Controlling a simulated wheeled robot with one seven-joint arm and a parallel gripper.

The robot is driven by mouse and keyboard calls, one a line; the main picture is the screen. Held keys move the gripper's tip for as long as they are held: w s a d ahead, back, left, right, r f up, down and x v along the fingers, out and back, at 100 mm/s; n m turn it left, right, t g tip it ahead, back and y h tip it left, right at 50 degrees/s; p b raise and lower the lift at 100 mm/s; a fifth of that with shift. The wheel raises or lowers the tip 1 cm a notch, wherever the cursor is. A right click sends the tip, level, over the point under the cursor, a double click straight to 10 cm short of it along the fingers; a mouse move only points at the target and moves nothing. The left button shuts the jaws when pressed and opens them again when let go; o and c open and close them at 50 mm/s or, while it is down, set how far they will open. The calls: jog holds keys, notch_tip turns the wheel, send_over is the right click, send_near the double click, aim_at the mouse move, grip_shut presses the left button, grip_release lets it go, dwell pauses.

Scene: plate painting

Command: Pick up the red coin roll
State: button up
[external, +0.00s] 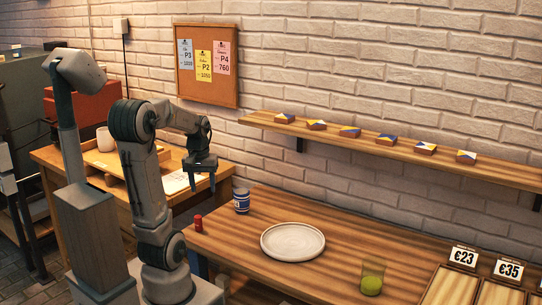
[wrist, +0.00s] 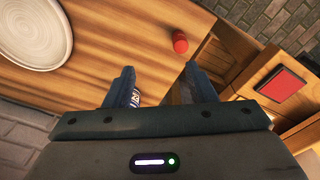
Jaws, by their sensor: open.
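The red coin roll (external: 198,223) stands at the left edge of the wooden table, left of a blue and white can. In the wrist view the red coin roll (wrist: 180,42) shows beyond my fingertips, near the table's edge. My gripper (external: 201,185) hangs above the table's left end, above the coin roll and apart from it. In the wrist view my gripper (wrist: 158,75) is open and nothing is between its fingers.
The blue and white can (external: 241,201) stands close by on the table and is partly hidden behind a finger in the wrist view. A white plate (external: 293,241) lies to the right. A desk (external: 60,160) adjoins at left.

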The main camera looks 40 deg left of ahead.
aim_at(196, 217)
jog(key=a+f+b, duration=0.1)
jog(key=f, duration=0.2)
jog(key=a+f+n, duration=0.1)
jog(key=a+f, duration=0.1)
jog(key=f, duration=0.2)
jog(key=w+a+f+n+b, duration=0.1)
jog(key=a+f, duration=0.1)
jog(key=f, duration=0.2)
jog(key=shift+f+g+b, duration=0.25)
jog(key=shift+g+b, duration=0.05)
jog(key=shift+g, duration=0.1)
jog(key=shift+s+d+f+b, duration=0.1)
jog(key=shift+d+f+b, duration=0.1)
jog(key=shift+f, duration=1.15)
jog(key=shift+d+f+b, duration=0.1)
jog(key=shift+f+b, duration=0.05)
jog(key=shift+f, duration=1.15)
grip_shut()
